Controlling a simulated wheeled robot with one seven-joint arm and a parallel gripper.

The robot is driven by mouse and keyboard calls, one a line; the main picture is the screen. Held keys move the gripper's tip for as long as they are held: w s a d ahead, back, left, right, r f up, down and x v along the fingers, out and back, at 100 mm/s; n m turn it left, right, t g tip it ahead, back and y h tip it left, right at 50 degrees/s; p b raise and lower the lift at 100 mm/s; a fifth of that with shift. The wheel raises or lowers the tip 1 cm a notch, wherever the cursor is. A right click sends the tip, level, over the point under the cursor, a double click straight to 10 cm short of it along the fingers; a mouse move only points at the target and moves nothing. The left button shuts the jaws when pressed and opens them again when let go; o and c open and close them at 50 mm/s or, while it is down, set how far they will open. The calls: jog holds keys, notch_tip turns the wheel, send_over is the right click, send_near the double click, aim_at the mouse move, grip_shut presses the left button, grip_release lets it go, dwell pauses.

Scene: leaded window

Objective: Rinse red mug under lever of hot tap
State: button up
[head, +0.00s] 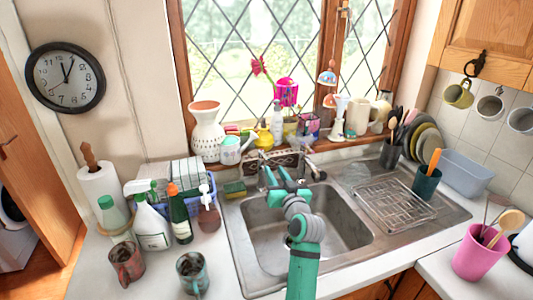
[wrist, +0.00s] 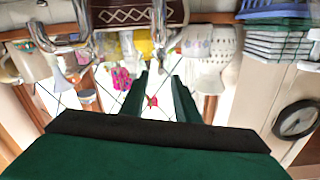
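A reddish-brown mug (head: 127,263) stands on the counter at the front left of the head view, left of the sink and well away from my gripper. My gripper (head: 283,178) is over the back of the sink, in front of the taps. In the wrist view its two green fingers (wrist: 159,85) are apart with nothing held between them. A chrome tap (head: 313,168) shows just right of my gripper; the gripper partly hides the other tap fittings. The upside-down wrist view shows chrome tap parts (wrist: 160,30). I cannot tell which lever is hot.
The steel sink (head: 345,232) looks empty under my arm. A grey-teal mug (head: 193,273) stands right of the red one. Spray bottle (head: 150,225), green bottle (head: 180,218) and soap dispenser (head: 209,212) crowd the left counter. A wire rack (head: 395,205) lies on the drainer.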

send_near(262, 151)
jog(key=x, duration=0.5)
jog(key=shift+w+f, duration=0.1)
jog(key=shift+w, duration=0.1)
grip_shut()
